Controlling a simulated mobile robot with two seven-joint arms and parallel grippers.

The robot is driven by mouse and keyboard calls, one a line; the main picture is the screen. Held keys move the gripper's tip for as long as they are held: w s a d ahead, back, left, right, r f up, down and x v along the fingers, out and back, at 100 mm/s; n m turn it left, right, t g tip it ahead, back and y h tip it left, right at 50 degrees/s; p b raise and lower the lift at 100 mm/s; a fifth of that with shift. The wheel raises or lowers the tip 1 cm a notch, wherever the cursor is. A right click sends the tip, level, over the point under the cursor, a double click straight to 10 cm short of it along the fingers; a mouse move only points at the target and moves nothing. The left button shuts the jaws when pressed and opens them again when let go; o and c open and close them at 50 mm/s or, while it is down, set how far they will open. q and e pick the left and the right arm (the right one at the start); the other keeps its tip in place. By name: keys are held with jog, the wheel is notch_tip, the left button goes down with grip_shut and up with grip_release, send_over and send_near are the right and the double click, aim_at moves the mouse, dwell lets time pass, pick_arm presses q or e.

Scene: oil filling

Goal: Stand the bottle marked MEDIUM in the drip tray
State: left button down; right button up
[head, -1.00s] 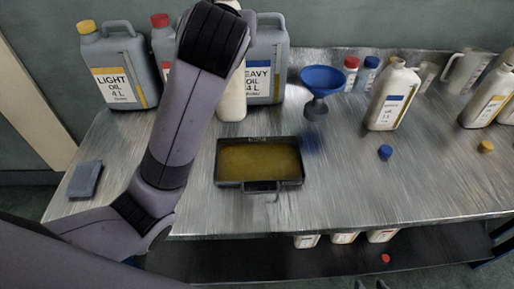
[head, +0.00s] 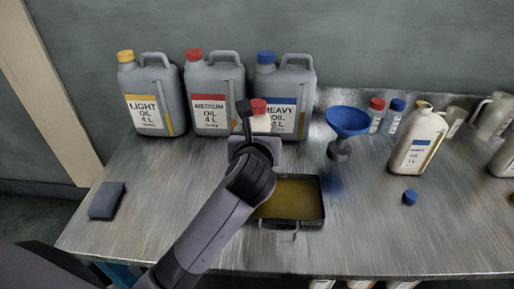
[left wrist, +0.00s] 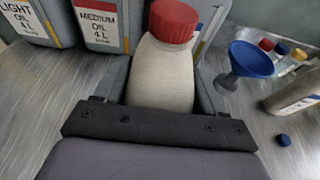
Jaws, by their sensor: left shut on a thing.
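A white bottle with a red cap (head: 259,118) stands out behind my left gripper (head: 256,138) in the head view. It fills the middle of the left wrist view (left wrist: 163,72), where my left gripper (left wrist: 162,95) is shut on its body, one finger on each side. No label shows on the side of the bottle facing the wrist camera, and its base is hidden. The drip tray (head: 320,205), dark and shallow with yellowish oil in it, lies just in front of the bottle. My forearm covers its left part. My right gripper is not in view.
Cans marked LIGHT (head: 150,95), MEDIUM (head: 213,90) and HEAVY (head: 285,95) stand along the back. A blue funnel (head: 347,122) stands right of the bottle. A white bottle with a blue label (head: 417,140) and a loose blue cap (head: 409,197) are farther right.

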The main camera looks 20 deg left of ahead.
pick_arm(q)
jog(key=shift+f, duration=2.05)
jog(key=shift+c, duration=0.5)
grip_release()
jog(key=shift+f, duration=0.3)
